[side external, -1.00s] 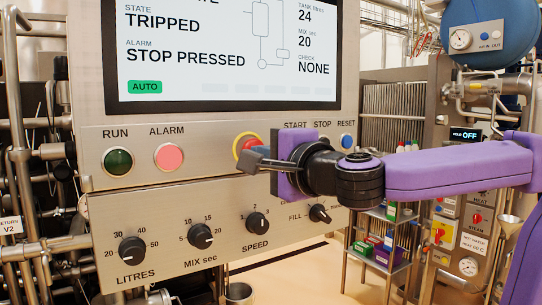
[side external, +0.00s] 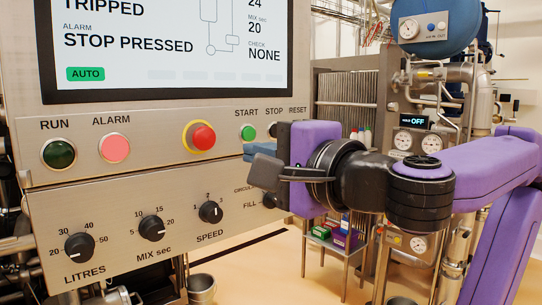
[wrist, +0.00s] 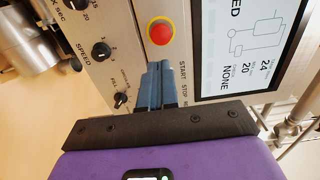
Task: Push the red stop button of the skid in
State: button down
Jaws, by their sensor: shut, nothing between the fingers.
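The red stop button (side external: 203,137) is a round red cap in a yellow ring on the steel control panel, right of the pink alarm lamp. It also shows in the wrist view (wrist: 160,33), beyond my fingertips. My gripper (side external: 254,160) is to the right of the button and apart from it, with a visible gap. In the wrist view its blue-grey fingers (wrist: 161,68) lie close together with nothing between them. The panel screen (side external: 180,45) reads TRIPPED and STOP PRESSED. My gripper partly covers the panel below STOP and RESET.
The green start button (side external: 248,132) is close above my fingers. The dark green run button (side external: 59,153) and the alarm lamp (side external: 115,148) are at left. Knobs for litres (side external: 79,248), mixing time (side external: 151,228) and speed (side external: 210,212) stick out below.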

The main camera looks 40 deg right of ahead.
jog(key=shift+s, duration=0.95)
jog(key=a+f+n+g+y, duration=0.3)
jog(key=a+n+g+y, duration=0.35)
jog(key=n+y, duration=0.75)
jog(key=s+d+f+n+g+h, duration=0.1)
jog(key=s+f+n+g, duration=0.2)
jog(key=f+n, duration=0.25)
jog(key=s+d+f+n+g, duration=0.1)
jog(key=s+f+n+g, duration=0.3)
jog(key=f, duration=0.3)
jog(key=s+d+f+n+g+h, duration=0.2)
jog(key=d+f+h, duration=0.4)
jog(key=d+f, duration=0.3)
jog(key=s+d+f+n+g+h, duration=0.2)
jog(key=s+d+f+n+h, duration=0.3)
jog(key=d+f, duration=0.4)
jog(key=s+d+h, duration=0.1)
jog(key=d, duration=0.6)
jog(key=shift+d+h, duration=0.2)
jog(key=shift+h, duration=0.2)
